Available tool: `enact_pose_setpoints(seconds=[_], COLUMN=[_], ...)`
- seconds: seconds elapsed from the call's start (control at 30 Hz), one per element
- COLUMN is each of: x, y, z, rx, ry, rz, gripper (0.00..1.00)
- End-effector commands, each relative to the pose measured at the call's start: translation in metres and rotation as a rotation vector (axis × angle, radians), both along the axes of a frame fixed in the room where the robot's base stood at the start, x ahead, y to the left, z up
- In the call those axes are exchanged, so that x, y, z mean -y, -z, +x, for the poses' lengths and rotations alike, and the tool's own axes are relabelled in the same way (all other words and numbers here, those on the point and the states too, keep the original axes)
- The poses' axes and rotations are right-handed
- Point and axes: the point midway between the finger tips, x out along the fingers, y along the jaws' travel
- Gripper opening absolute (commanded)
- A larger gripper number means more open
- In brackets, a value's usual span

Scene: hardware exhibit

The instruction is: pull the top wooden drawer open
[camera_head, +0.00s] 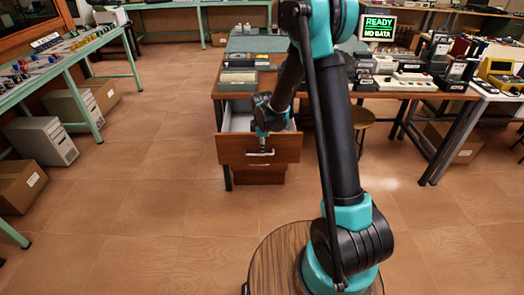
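The top wooden drawer (229,150) is in the wooden desk ahead of me. Its reddish-brown front stands out from the desk, and part of its pale interior shows behind the front. A light metal handle (268,154) is on the drawer front. My gripper (263,148) points down at the drawer front, right at the handle. The fingers are small and dark here, so I cannot tell whether they are closed on the handle. My wrist and forearm hide the right part of the drawer's inside.
A lower drawer front (258,175) is below. The desk top (236,93) holds several grey devices. A stool (361,116) stands to the right of my arm. A green-framed bench (62,66) and a pale computer case (42,141) are at left. The tiled floor before the drawer is clear.

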Motion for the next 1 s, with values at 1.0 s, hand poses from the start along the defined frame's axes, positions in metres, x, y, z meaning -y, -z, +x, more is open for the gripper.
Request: enact_pose_setpoints(seconds=[1.0], x=[0.0], y=[-0.089], z=[-0.017], rx=[0.0], ry=[0.001], rz=[0.0], gripper=[0.31])
